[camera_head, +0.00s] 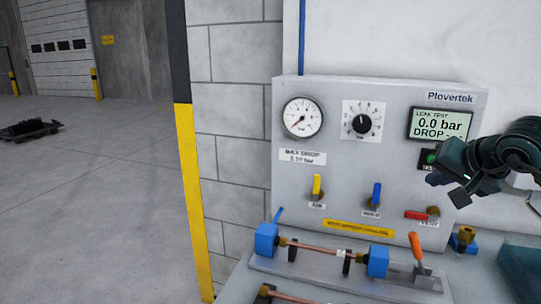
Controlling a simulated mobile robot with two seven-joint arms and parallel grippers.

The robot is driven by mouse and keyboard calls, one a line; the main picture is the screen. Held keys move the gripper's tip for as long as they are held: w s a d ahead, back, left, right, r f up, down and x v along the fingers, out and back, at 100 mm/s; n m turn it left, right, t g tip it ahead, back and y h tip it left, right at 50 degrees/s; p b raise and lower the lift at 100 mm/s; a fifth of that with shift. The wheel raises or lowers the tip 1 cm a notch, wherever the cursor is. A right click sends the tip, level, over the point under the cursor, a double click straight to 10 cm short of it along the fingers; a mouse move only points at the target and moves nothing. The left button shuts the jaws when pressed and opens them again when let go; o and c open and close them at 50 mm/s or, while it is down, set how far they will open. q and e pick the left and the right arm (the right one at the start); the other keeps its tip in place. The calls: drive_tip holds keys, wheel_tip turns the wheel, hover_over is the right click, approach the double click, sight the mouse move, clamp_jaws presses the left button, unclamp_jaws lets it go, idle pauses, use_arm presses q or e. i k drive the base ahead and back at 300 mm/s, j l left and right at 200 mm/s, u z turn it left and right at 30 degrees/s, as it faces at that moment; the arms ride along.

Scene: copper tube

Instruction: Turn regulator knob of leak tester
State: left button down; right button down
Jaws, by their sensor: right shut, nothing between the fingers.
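The leak tester (385,205) is a grey panel on the bench with a Plovertek label. Its black regulator knob (361,124) sits on a white scale plate, right of a round pressure gauge (302,117). The display (438,124) reads LEAK TEST, 0.0 bar and DROP. My right gripper (433,180) is dark and shut, with nothing in it. It is in front of the panel's right side, below the display and close to the green button (429,158), partly covering the label there. It is apart from the knob. My left gripper is not in view.
Below the knob are a yellow lever (317,187), a blue lever (376,195) and a red lever (416,215). A copper tube (315,248) lies between blue clamps in front, beside an orange-handled toggle (416,246). A yellow post edge stands left.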

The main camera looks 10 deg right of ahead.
sight(362, 124)
drive_tip(key=k, duration=1)
